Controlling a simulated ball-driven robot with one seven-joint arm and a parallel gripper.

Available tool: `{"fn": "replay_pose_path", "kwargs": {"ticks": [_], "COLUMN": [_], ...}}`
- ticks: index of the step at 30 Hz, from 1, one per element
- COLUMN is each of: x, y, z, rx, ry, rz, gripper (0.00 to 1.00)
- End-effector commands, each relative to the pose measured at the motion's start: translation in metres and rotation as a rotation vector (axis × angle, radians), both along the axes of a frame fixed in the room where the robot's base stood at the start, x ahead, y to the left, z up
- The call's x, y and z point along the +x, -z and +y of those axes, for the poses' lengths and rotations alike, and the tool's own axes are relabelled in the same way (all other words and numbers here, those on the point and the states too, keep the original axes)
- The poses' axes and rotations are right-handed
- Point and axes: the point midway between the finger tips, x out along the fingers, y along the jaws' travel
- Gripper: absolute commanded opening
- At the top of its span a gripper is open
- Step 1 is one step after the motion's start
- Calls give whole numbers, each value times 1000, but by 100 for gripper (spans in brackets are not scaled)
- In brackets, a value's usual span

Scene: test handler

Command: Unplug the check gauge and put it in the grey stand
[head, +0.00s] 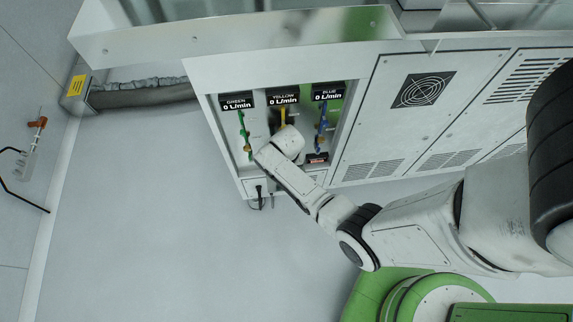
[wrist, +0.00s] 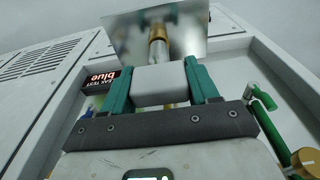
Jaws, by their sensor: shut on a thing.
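In the wrist view my gripper (wrist: 160,82) has its two teal fingers shut on a pale grey block (wrist: 160,86), which looks like the body of the check gauge. A brass fitting (wrist: 157,52) lines up beyond the block, in front of a tilted shiny metal plate (wrist: 182,22). I cannot tell whether the fitting is still joined to the block. In the head view my gripper (head: 288,138) is in the open bay under the YELLOW display (head: 283,96), and my wrist hides the gauge. I cannot make out the grey stand in either view.
The GREEN display (head: 236,103) and BLUE display (head: 327,92) flank the yellow one; all read 0 L/min. Green (head: 243,130) and blue (head: 321,127) valve lines stand either side of my gripper. A "LEAK TEST blue" label (wrist: 100,79) is at left in the wrist view. The floor is clear.

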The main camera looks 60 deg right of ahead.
Motion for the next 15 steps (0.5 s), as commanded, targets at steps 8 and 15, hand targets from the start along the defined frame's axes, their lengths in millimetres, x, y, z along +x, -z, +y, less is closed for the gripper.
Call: {"fn": "replay_pose_path", "kwargs": {"ticks": [8,15], "x": [0,0], "y": [-4,-7], "z": [0,0], "rx": [0,0], "ry": [0,0], "rz": [0,0], "gripper": [18,18]}}
